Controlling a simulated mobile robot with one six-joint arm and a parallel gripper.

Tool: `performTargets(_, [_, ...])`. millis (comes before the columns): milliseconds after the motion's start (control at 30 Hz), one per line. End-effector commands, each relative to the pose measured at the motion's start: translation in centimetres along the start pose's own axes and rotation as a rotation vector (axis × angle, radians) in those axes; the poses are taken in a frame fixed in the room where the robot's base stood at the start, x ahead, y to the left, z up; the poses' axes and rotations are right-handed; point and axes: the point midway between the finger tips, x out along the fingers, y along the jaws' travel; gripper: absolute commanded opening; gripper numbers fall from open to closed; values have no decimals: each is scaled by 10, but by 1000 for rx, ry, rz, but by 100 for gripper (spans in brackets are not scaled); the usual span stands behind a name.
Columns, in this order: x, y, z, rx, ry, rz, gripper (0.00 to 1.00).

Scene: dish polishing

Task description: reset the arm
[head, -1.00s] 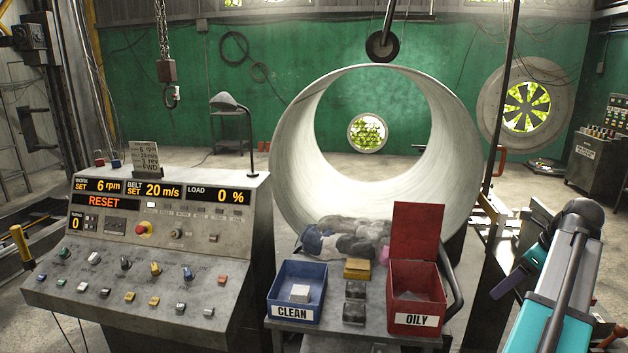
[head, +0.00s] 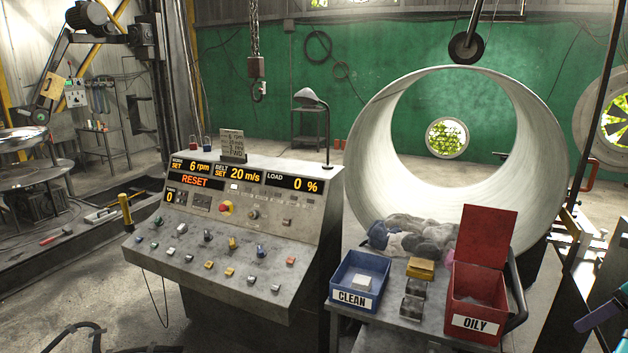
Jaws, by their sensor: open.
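My gripper's fingers do not show in the head view. Only a dark purple piece (head: 598,316) and a sliver of teal show at the lower right edge; they look like part of my arm, but I cannot be sure. The control console (head: 235,235) stands left of centre. Its displays read 6 rpm, 20 m/s, load 0 % and RESET.
A cart right of the console carries the blue CLEAN bin (head: 344,281), the open red OILY bin (head: 470,310), a yellow block (head: 421,268) and grey rags (head: 415,236). A large pale drum (head: 375,150) stands behind. Polishing machinery (head: 35,175) is at the left.

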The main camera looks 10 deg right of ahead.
Motion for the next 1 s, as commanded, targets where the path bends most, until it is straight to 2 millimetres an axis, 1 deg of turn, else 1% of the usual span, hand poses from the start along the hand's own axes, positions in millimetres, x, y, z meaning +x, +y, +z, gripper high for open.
performTargets(267, [31, 12, 22, -40, 5, 42, 72])
performTargets(367, [49, 20, 32, -58, 8, 67, 72])
performTargets(467, [72, 29, 43, -80, 14, 100, 72])
performTargets(567, [103, 44, 55, -107, 23, 144, 72])
performTargets(600, [118, 52, 61, -121, 28, 166, 72])
performTargets(667, [141, 65, 69, -141, 36, 199, 72])
performTargets(700, [157, 74, 73, -153, 43, 222, 72])
performTargets(767, [179, 89, 80, -172, 54, 255, 72])
performTargets(800, [194, 99, 83, -185, 62, 277, 72])
performTargets(867, [216, 116, 87, -203, 76, 310, 72])
performTargets(1000, [267, 155, 94, -246, 113, 381, 72])
